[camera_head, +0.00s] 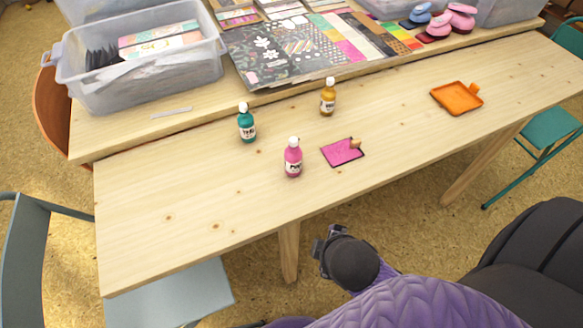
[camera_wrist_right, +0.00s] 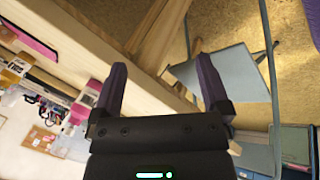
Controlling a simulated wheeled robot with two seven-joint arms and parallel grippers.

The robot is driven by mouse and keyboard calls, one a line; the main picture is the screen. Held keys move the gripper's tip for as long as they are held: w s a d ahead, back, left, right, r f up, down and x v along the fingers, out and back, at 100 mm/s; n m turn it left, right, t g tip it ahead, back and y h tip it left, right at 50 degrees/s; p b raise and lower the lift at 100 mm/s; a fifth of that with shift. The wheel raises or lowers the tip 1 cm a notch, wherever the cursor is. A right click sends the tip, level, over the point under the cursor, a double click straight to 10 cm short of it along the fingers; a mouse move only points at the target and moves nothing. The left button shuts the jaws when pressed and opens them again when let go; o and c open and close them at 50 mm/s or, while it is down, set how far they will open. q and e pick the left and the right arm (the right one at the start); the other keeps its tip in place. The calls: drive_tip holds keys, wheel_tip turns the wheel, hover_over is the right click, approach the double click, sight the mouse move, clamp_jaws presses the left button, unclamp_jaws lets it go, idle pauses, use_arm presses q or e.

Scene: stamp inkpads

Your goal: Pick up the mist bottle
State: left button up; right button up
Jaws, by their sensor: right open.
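Three small white-capped bottles stand upright on the wooden table: a teal bottle (camera_head: 247,125), a mustard-yellow bottle (camera_head: 328,99) and a pink bottle (camera_head: 293,160). I cannot tell from their labels which one is the mist bottle. My right gripper (camera_head: 324,243) is below the table's front edge in the head view, apart from all bottles. In the right wrist view my right gripper (camera_wrist_right: 162,84) has its two purple fingers spread, with nothing between them. My left gripper is not in view.
A pink inkpad (camera_head: 340,153) lies right of the pink bottle. An orange tray (camera_head: 455,100) is farther right. A clear bin (camera_head: 140,85) and patterned papers (camera_head: 270,60) cover the raised back shelf. The table's left front is clear. A grey chair (camera_head: 25,250) stands front left.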

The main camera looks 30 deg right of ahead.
drive_tip(key=w+d+r+n+t+h, duration=0.15)
drive_tip(key=w+r+n+t, duration=0.35)
drive_tip(key=n, duration=0.5)
drive_tip(key=n+t, duration=0.3)
drive_tip(key=n, duration=0.9)
approach(296, 160)
drive_tip(key=shift+w+d+f, duration=0.5)
drive_tip(key=shift+d+f, duration=0.1)
drive_tip(key=shift+d, duration=0.25)
drive_tip(key=shift+w+n+t+y+b, duration=0.3)
drive_tip(key=shift+w+n+b, duration=0.1)
drive_tip(key=shift+n, duration=0.5)
drive_tip(key=b+x, duration=0.1)
drive_tip(key=x, duration=0.2)
drive_tip(key=b+x, duration=0.2)
drive_tip(key=x, duration=0.1)
drive_tip(key=a+b+x, duration=0.1)
drive_tip(key=b+x, duration=0.1)
drive_tip(key=x, duration=0.1)
drive_tip(key=shift+f, duration=0.2)
drive_tip(key=shift+w+d, duration=0.1)
drive_tip(key=shift+w, duration=0.15)
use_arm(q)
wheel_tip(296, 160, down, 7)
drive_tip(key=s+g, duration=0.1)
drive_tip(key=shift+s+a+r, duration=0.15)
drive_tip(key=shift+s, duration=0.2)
use_arm(e)
drive_tip(key=shift+r, duration=0.15)
